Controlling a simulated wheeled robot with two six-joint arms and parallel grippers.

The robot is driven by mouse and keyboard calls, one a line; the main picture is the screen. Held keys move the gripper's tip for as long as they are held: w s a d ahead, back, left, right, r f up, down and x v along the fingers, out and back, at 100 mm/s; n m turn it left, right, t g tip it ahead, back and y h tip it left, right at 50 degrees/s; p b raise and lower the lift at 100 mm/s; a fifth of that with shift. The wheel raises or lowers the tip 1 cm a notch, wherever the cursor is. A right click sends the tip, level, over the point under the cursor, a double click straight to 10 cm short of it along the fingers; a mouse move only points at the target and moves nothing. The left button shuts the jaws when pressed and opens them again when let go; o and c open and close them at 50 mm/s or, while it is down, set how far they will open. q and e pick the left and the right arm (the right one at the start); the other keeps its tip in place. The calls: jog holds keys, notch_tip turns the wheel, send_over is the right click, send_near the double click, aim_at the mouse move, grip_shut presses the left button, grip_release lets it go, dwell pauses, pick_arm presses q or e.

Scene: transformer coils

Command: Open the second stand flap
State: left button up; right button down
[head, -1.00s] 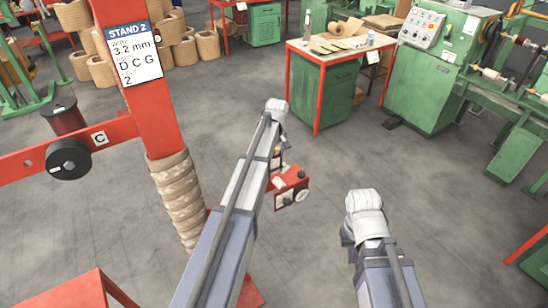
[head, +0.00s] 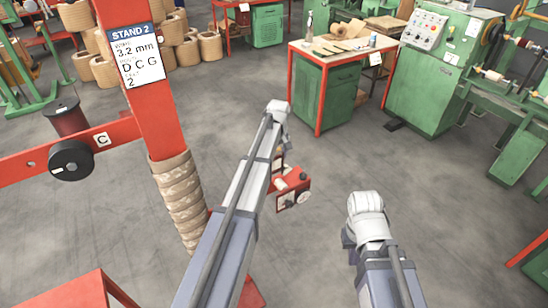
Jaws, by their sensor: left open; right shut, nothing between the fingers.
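The red post of stand 2 (head: 158,115) rises at the left, with a white and blue sign (head: 137,60) reading STAND 2, 3.2 mm and D C G. My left arm reaches forward beside the post. My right arm is bent at the lower right. The fingers of both grippers are hidden.
A red-framed bench with a green cabinet (head: 324,95) stands at the back, with tools on top. Green machines (head: 426,85) stand at the right. Tan coils (head: 103,71) are stacked at the back left. A red corner (head: 75,292) is at the lower left. The middle floor is clear.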

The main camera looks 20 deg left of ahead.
pick_arm(q)
notch_tip(320, 180, up, 8)
jog(key=p, duration=0.7)
jog(key=shift+s+d+f, duration=0.15)
jog(key=shift+s+d, duration=0.15)
jog(key=shift+f, duration=0.1)
jog(key=s+d+f+m+b, duration=0.2)
jog(key=s+d+m, duration=0.5)
jog(key=s, duration=0.8)
jog(key=s+d+f+m+g+b, duration=0.1)
jog(key=s+d+f+m+b, duration=0.2)
jog(key=s+d+m, duration=0.4)
jog(key=s+d, duration=0.7)
jog(key=s, duration=0.1)
jog(key=shift+d, duration=0.25)
jog(key=shift+f, duration=0.1)
